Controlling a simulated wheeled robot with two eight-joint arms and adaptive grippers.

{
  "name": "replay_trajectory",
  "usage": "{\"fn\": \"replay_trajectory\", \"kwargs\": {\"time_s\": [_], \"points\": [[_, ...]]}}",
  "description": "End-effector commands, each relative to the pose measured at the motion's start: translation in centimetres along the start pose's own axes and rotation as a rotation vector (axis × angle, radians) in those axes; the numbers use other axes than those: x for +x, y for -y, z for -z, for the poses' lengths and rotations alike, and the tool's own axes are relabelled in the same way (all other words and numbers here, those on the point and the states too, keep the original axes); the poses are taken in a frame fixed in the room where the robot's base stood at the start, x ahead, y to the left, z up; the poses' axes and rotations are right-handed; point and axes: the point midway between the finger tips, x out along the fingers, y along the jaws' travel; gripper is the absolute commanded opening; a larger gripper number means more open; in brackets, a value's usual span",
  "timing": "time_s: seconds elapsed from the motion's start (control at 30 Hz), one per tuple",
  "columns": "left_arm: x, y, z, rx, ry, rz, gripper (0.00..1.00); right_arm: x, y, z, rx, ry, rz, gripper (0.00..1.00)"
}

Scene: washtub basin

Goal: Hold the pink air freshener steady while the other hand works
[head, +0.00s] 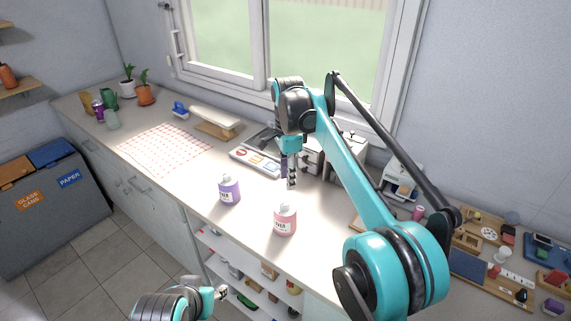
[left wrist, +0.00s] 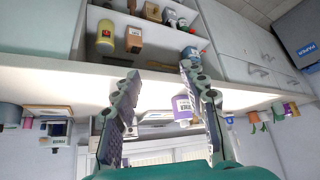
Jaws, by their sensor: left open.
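The pink air freshener (head: 285,220) stands upright on the counter near its front edge, in the head view. A purple air freshener (head: 230,189) stands to its left; a purple container (left wrist: 182,107) shows beyond the fingers in the left wrist view. My right gripper (head: 289,172) points down above the counter, behind the pink air freshener and apart from it; its finger gap is unclear. My left gripper (head: 222,293) is low in front of the counter; in the left wrist view (left wrist: 160,85) its fingers are spread and empty. I cannot make out the pink one there.
Open shelves with small goods (head: 268,272) lie below the counter edge (left wrist: 60,66). A flat tray (head: 255,161) and grey boxes (head: 312,157) stand behind. A red-patterned sheet (head: 150,150) lies left. The counter around both air fresheners is clear.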

Motion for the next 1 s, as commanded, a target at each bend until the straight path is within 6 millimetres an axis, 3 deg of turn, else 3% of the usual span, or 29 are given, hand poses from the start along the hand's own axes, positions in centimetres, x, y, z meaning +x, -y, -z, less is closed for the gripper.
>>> {"fn": "replay_trajectory", "kwargs": {"time_s": [0.03,0.13,0.27,0.47,0.7,1.0], "points": [[-0.1,0.0,0.1,-0.005,0.001,-0.002,0.61,0.0,0.3,-0.2,0.013,0.0,-0.007,0.34],[0.0,-0.3,0.5,-0.049,0.011,-0.017,0.88,0.2,0.5,-0.4,0.028,0.0,-0.014,0.34],[0.7,-1.4,2.0,-0.206,0.045,-0.068,0.88,0.2,0.5,-0.4,0.03,0.0,-0.014,0.34],[2.8,-4.1,5.9,-0.602,0.156,-0.194,0.88,0.2,0.5,-0.3,0.029,0.0,-0.013,0.34],[6.4,-7.3,10.6,-1.074,0.347,-0.338,0.88,0.2,0.5,-0.3,0.028,0.0,-0.012,0.34],[11.9,-9.9,15.8,-1.598,0.673,-0.481,0.88,0.2,0.5,-0.3,0.028,0.0,-0.012,0.34]]}}
